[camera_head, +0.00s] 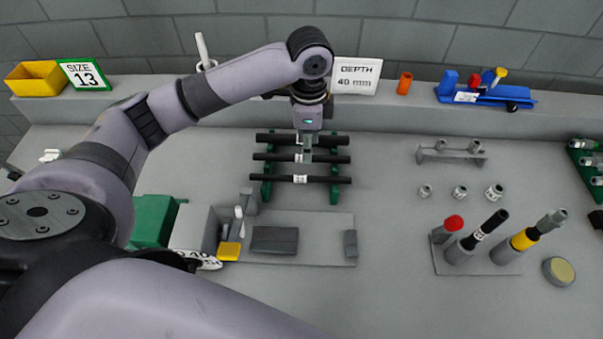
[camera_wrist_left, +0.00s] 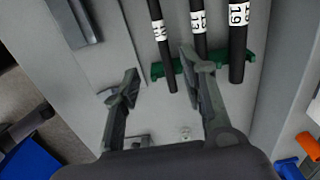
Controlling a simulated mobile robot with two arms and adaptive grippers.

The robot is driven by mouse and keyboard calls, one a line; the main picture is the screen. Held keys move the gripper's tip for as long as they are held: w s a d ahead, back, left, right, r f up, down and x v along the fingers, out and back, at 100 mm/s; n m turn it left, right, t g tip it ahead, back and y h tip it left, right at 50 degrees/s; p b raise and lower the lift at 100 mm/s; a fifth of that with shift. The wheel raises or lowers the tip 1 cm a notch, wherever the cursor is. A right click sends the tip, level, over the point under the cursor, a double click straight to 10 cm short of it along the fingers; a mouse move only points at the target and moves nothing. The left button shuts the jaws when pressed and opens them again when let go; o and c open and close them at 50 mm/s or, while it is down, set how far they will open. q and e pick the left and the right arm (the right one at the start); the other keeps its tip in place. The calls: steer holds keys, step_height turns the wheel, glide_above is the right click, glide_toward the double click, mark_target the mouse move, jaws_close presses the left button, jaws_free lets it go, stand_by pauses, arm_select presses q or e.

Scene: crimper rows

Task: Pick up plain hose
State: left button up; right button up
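Three black hoses lie side by side across a green rack (camera_head: 334,194). The middle hose (camera_head: 328,158) is labelled 13 in the left wrist view (camera_wrist_left: 198,40). My left gripper (camera_head: 306,152) is over the rack, fingers apart and empty. In the left wrist view its fingertips (camera_wrist_left: 162,78) appear either side of the thin hose's line. My right gripper is out of view.
A grey tray (camera_head: 330,222) stands in front of the rack. Upright tools on a plate (camera_head: 485,268) stand at right.

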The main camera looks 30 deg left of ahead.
arm_select(q)
glide_above(308, 177)
step_height(308, 177, down, 7)
steer(key=shift+r+p, duration=0.1)
steer(key=shift+p, duration=0.3)
steer(key=shift+f+p, duration=0.7)
steer(key=shift+f, duration=1.95)
steer(key=shift+c, duration=0.4)
jaws_close()
